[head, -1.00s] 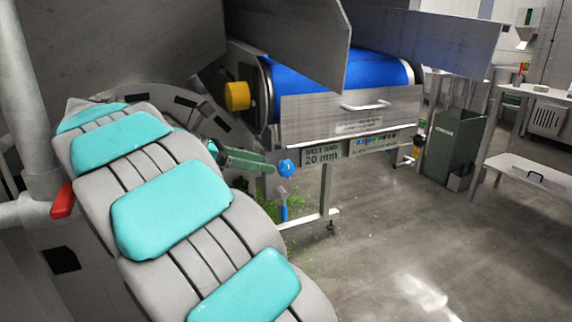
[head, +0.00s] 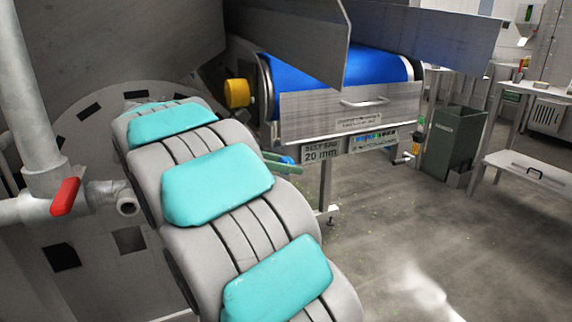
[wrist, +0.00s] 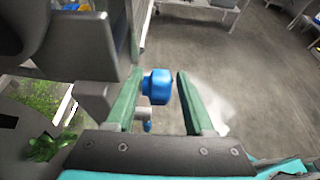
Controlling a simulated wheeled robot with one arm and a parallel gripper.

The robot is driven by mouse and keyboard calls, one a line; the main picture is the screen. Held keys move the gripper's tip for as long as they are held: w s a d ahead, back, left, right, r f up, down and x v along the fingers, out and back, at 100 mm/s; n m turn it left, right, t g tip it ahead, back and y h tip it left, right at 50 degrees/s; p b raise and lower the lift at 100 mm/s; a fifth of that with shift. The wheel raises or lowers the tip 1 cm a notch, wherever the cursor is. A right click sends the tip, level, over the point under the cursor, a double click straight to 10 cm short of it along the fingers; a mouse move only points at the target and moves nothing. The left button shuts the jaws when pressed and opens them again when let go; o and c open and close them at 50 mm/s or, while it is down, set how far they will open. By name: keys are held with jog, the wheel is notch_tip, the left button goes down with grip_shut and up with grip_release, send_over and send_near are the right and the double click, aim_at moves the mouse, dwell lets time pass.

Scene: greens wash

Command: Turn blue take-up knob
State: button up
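The blue take-up knob (wrist: 157,86) shows in the wrist view between the two green fingers of my gripper (wrist: 160,76). The gripper is open. The knob sits nearer the left finger, and a narrow gap shows on its right side. I cannot tell whether the left finger touches it. In the head view the knob (head: 287,160) is mostly hidden behind my gripper (head: 284,164), below the conveyor's left end and left of the "20 mm" sign (head: 321,154).
A conveyor with a blue belt (head: 325,72) and steel side panel stands behind the knob. A pipe with a red handle (head: 66,196) is at left. Open floor (head: 420,220) lies right.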

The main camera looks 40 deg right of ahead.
grip_shut()
jog(key=shift+y, duration=0.3)
dwell(0.3)
jog(key=shift+d+t+y, duration=0.1)
jog(key=shift+t+y, duration=0.6)
jog(key=shift+y, duration=1.7)
jog(key=shift+o, duration=0.6)
grip_release()
